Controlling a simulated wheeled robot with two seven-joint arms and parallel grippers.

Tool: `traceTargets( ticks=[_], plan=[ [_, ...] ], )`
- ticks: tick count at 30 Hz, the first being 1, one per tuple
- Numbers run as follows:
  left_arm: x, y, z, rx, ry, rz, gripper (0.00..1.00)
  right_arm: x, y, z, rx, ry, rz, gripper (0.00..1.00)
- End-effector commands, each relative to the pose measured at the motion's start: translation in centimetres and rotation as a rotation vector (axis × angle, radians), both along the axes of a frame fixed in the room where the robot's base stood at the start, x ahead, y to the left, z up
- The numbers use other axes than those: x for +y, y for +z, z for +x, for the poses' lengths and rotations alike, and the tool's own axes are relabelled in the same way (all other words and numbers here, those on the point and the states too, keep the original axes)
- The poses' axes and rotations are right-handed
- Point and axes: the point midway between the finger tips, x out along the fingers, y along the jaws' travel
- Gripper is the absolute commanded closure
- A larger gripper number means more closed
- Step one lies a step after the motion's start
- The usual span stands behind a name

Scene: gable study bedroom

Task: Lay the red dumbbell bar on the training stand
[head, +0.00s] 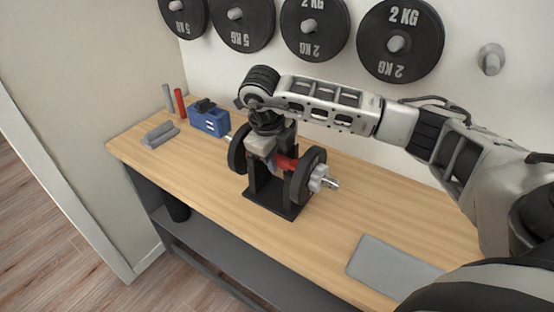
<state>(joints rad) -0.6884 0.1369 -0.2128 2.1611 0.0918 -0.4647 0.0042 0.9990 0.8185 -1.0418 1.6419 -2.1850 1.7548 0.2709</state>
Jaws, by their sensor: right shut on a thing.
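The red dumbbell bar (287,163) is at the black training stand (274,209) on the wooden workbench. It carries a black plate at each end, the near-right one (305,177) with a grey collar (319,179) outside it. My right gripper (272,160) comes down from above and is shut on the bar between the two plates. The bar lies about level, over or in the stand's uprights. The gripper and plates hide the contact, so I cannot tell whether it rests there. My left gripper is not in view.
A grey flat mat (394,269) lies at the front right. Weight plates (402,42) hang on the wall behind. Bench between stand and mat is clear.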

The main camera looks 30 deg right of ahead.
Motion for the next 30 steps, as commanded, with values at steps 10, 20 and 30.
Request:
traceTargets(
  ticks=[10,20,30],
  plan=[
    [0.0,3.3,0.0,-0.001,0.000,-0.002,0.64,0.0,4.9,0.2,-0.010,-0.001,0.001,1.00],
    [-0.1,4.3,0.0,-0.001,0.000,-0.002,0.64,0.0,6.6,0.2,-0.008,-0.001,0.001,1.00],
    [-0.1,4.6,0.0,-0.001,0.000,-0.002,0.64,1.3,6.7,-0.3,-0.008,0.003,0.001,1.00]
  ],
)
